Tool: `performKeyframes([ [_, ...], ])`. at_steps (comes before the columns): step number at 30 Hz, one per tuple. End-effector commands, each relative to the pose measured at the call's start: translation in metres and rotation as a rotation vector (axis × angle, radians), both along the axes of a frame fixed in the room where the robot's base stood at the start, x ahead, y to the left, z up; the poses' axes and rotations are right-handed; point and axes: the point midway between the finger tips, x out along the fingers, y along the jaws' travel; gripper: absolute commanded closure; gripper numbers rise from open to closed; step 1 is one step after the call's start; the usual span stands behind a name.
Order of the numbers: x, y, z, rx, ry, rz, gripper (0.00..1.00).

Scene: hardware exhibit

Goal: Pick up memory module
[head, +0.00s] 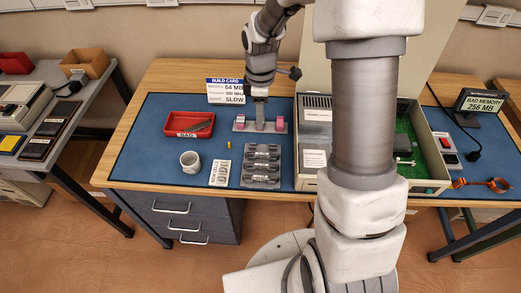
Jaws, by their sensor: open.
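I cannot clearly identify the memory module at this size. A thin grey-green strip (204,127) lies in the red tray (180,131) labelled BAD and may be one. The open computer case (312,183) at the right shows a green board (407,125), partly hidden by my arm; any module in it is too small to tell. My gripper (260,120) points down, open, at the back middle of the blue mat, over a grey holder (258,128) with pink ends. Its fingertips are too small to see clearly, and I see nothing held.
A dark rack with several silver cylinders (262,165) stands in front of the grey holder. A build card (229,91) stands behind. The mat's (140,160) left is clear.

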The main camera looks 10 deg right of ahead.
Motion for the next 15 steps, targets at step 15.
performKeyframes([
  [15,-0.001,0.0,-0.098,0.0,0.002,-0.002,0.55],
])
